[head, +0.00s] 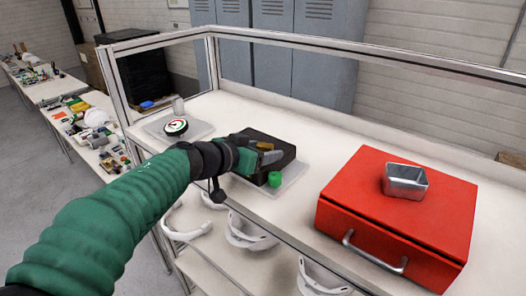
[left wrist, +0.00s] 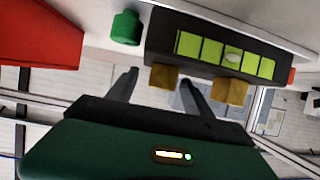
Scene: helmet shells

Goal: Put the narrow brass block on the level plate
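My left gripper (head: 268,156) reaches in from the left over a black box (head: 252,136) on a pale plate (head: 290,186). In the left wrist view its two fingers (left wrist: 160,90) are open and apart. The narrower brass block (left wrist: 164,77) appears between the fingers, with gaps on both sides. A wider brass block (left wrist: 231,92) is to the right of the right finger. Both blocks are by the black box, whose face has a row of green squares and a pale oval. In the head view brass (head: 264,146) shows by the fingers. I cannot tell which surface is the level plate.
A green cylinder (head: 274,179) stands close to the gripper. A red case (head: 400,206) with a metal tin (head: 405,181) on it is to the right. A round dial (head: 175,127) sits on another plate at the left.

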